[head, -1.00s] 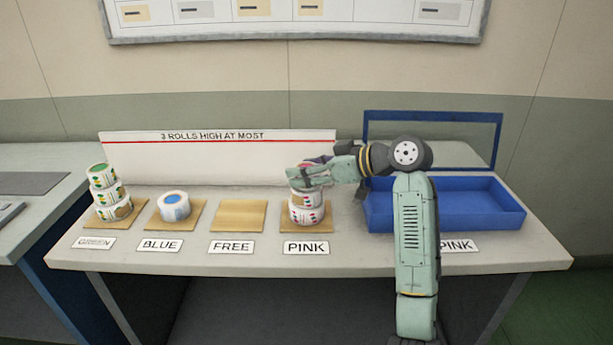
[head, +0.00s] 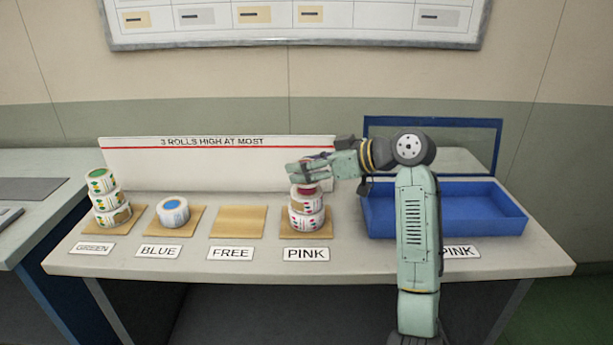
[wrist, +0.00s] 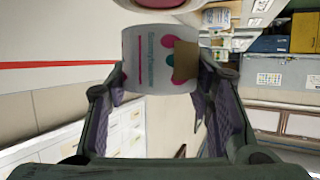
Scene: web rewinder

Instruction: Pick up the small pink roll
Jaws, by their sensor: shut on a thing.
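My gripper (head: 303,172) is shut on the small pink roll, just above the pink stack in the head view. In the wrist view the small pink roll (wrist: 150,62) sits between the fingers, white with pink and teal dots and a tan patch. In the head view the fingers mostly hide it. Below, two white rolls with coloured dots form the pink stack (head: 307,212) on a tan board above the PINK label. The upper one shows a dark pink core. A narrow gap seems to separate the held roll from the stack.
A leaning stack of green rolls (head: 108,197) and one blue roll (head: 174,211) stand to the left. The FREE board (head: 238,222) is bare. A blue bin (head: 450,222) stands at right, partly behind my arm. A white backboard (head: 215,170) runs behind the boards.

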